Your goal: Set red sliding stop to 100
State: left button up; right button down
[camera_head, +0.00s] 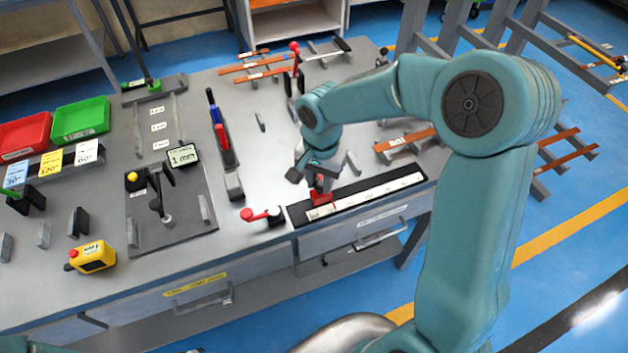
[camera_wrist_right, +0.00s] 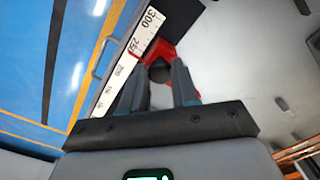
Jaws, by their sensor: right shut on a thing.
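The red sliding stop (camera_head: 321,197) is near the left end of a long black rail with a white number scale (camera_head: 380,194) at the table's front edge. In the right wrist view the red stop (camera_wrist_right: 165,50) lies beside the 250 mark, with 300 beyond it and smaller, blurred marks towards the gripper. My right gripper (camera_head: 319,181) reaches down onto the stop from above. In the wrist view its fingers (camera_wrist_right: 161,88) are on both sides of the stop's dark round knob (camera_wrist_right: 159,70), shut on it. My left gripper is out of view.
Orange-brown bars (camera_head: 405,141) lie behind the rail. The scale right of the stop looks clear.

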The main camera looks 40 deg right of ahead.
jog(key=s+d, duration=0.1)
jog(key=d, duration=0.3)
jog(key=s+d, duration=0.1)
jog(key=d, duration=0.4)
jog(key=s+d, duration=0.1)
jog(key=d, duration=0.3)
jog(key=shift+s+d, duration=0.1)
jog(key=shift+d, duration=0.2)
jog(key=c, duration=0.8)
grip_release()
jog(key=shift+a, duration=0.1)
jog(key=shift+c, duration=0.2)
notch_tip(320, 180, up, 16)
jog(key=shift+r, duration=0.2)
jog(key=shift+s, duration=0.1)
